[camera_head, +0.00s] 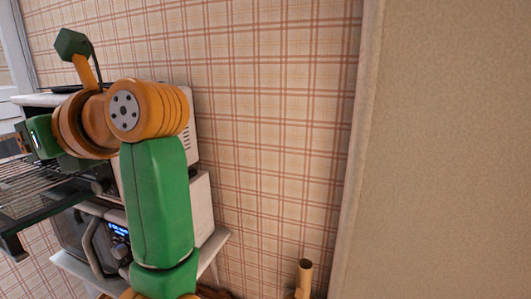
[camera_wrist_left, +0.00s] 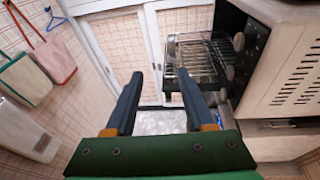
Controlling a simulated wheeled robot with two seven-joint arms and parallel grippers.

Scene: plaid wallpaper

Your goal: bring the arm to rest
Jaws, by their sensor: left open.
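My left arm (camera_head: 157,195), green and orange, rises from the bottom of the head view and bends left at its orange joints. My left gripper (camera_wrist_left: 159,95) shows in the left wrist view with its two dark fingers apart and nothing between them. In the head view its green body is at the far left, and its fingers are hard to make out. My right gripper is in neither view.
A pale oven (camera_wrist_left: 285,60) with its door open and a wire rack (camera_head: 45,190) showing stands close to my left arm. Below is a second appliance with a lit display (camera_head: 118,230). Bags (camera_wrist_left: 50,60) hang on the wall. A plaid wall (camera_head: 270,130) lies right of the arm.

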